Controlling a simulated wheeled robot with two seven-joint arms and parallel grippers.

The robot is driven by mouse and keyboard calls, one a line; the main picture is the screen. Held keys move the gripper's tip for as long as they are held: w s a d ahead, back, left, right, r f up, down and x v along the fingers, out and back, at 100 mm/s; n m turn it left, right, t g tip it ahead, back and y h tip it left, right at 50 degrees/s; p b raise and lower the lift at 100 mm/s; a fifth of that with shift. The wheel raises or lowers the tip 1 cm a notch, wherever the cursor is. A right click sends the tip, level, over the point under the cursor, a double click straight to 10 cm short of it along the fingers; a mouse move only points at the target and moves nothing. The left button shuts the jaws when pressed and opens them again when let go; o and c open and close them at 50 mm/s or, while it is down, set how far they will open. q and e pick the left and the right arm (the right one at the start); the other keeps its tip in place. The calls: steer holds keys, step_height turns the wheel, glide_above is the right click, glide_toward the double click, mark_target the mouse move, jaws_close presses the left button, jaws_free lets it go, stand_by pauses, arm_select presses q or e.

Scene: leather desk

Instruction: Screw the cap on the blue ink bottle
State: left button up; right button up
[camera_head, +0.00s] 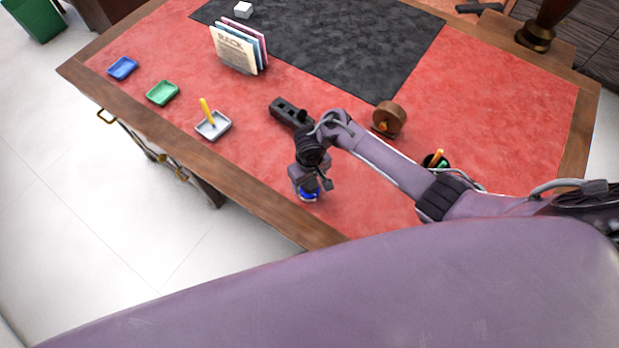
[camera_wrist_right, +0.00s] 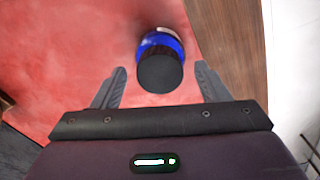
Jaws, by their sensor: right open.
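The blue ink bottle (camera_wrist_right: 160,41) stands on the red desk top near the wooden edge, with the black cap (camera_wrist_right: 160,73) at its top, facing the right wrist camera. I cannot tell whether the cap is fully seated. In the head view only a bit of the blue bottle (camera_head: 309,195) shows below my right gripper (camera_head: 307,188). My right gripper (camera_wrist_right: 161,70) is open, pointing down, with one finger on each side of the cap and bottle and a gap on both sides. My left gripper is not in view.
A blue tray (camera_head: 123,68), a green tray (camera_head: 162,92) and a grey tray (camera_head: 222,128) with a yellow stick line the left edge. A black block with holes (camera_head: 290,111) lies behind my right gripper. A wooden round object (camera_head: 389,118) and a pen cup (camera_head: 427,161) stand right.

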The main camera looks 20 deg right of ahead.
step_height(320, 180, up, 6)
steer(key=shift+f, duration=0.2)
steer(key=shift+a+r, duration=0.25)
steer(key=shift+a, duration=0.05)
steer(key=shift+w+r, duration=0.1)
steer(key=shift+r, duration=0.25)
steer(key=shift+d+r, duration=0.1)
steer(key=shift+r, duration=0.25)
steer(key=shift+d+r, duration=0.15)
steer(key=shift+d, duration=0.1)
